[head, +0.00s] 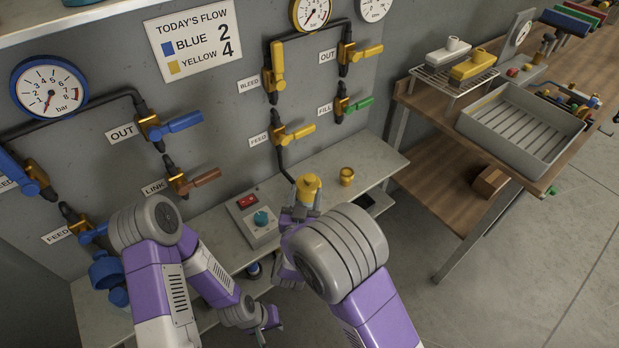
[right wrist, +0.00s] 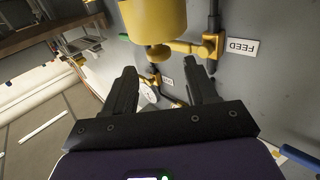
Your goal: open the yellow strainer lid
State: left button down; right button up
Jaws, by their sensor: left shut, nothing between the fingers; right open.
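The yellow strainer (head: 307,186) stands upright at the bench's back, below the yellow feed valve. Its top is yellow; its lower part is hidden behind my right gripper and arm. I cannot tell whether its lid is seated. My right gripper (head: 303,212) is just in front of it. In the right wrist view, a large yellow cylinder (right wrist: 153,20), apparently the strainer, is beyond my open, empty right gripper (right wrist: 161,72); contact is unclear. My left gripper (head: 270,322) is shut and empty, low in front of the bench.
A small yellow cup-like piece (head: 346,176) stands on the bench right of the strainer. A control box (head: 252,219) with a teal knob is left of it. Yellow valve handles (head: 296,132) stick out above. The wooden table (head: 436,116) holds a grey tray (head: 469,126).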

aim_at(309, 182)
jog(key=w, duration=0.3)
jog(key=w+d+b, duration=0.1)
jog(key=w, duration=0.2)
jog(key=shift+w+d, duration=0.1)
jog(key=shift+w, duration=0.1)
grip_shut()
